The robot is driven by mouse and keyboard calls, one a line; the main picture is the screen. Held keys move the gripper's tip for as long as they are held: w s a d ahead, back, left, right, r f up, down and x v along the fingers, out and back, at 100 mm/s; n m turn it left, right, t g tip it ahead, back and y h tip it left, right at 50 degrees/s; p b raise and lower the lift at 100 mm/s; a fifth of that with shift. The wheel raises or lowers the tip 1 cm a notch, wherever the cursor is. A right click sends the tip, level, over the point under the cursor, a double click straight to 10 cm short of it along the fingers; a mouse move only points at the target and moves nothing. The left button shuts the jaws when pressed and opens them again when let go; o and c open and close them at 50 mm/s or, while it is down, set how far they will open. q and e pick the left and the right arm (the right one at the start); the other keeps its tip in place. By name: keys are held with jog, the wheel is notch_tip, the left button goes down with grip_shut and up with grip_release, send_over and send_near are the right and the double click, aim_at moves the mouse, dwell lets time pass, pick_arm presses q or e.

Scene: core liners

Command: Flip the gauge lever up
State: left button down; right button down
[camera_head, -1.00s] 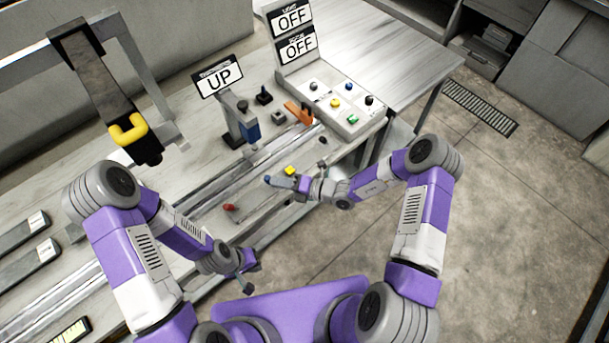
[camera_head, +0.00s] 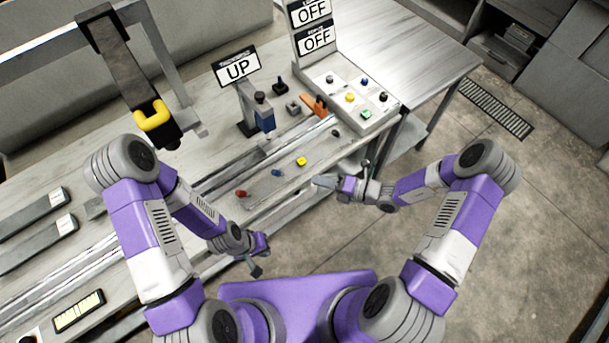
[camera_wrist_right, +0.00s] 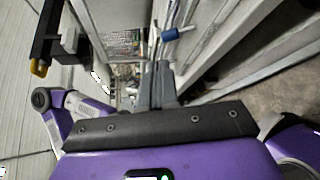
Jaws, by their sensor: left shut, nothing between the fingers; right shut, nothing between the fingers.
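A blue knob (camera_head: 276,173) sits along the bench's front edge, between a red knob (camera_head: 242,194) and a yellow knob (camera_head: 301,161). No label shows which one is the gauge lever. The blue knob also shows in the right wrist view (camera_wrist_right: 170,34), on a thin shaft beyond the fingers. My left gripper (camera_head: 256,269) is shut and empty in front of the bench.
A control box (camera_head: 362,98) with coloured buttons stands at the bench's right end, below two "OFF" signs (camera_head: 316,40). A frame with a yellow hook (camera_head: 153,116) stands at left. Two grey trays lie at far left. The floor at right is clear.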

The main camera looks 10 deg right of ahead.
jog(key=v, duration=0.2)
jog(key=shift+s+d+r, duration=0.2)
jog(key=shift+s+r, duration=0.05)
dwell(0.4)
jog(key=s+a+f+n+g+h+b, duration=0.2)
jog(key=s+a+f+n+g+h, duration=0.2)
jog(key=s+f+n+g, duration=0.8)
jog(key=s+f+n+t+h, duration=0.1)
jog(key=n+t+h, duration=0.1)
jog(key=n, duration=0.6)
jog(key=s+d+f+n+t+h+b, duration=0.1)
jog(key=n+h, duration=0.1)
jog(key=n, duration=0.5)
jog(key=s+f+n+t+h+b, duration=0.1)
jog(key=f+n+t+h, duration=0.1)
jog(key=n, duration=0.6)
jog(key=shift+s+d+n+t, duration=0.1)
jog(key=shift+d+n+t, duration=0.2)
jog(key=shift+d, duration=0.1)
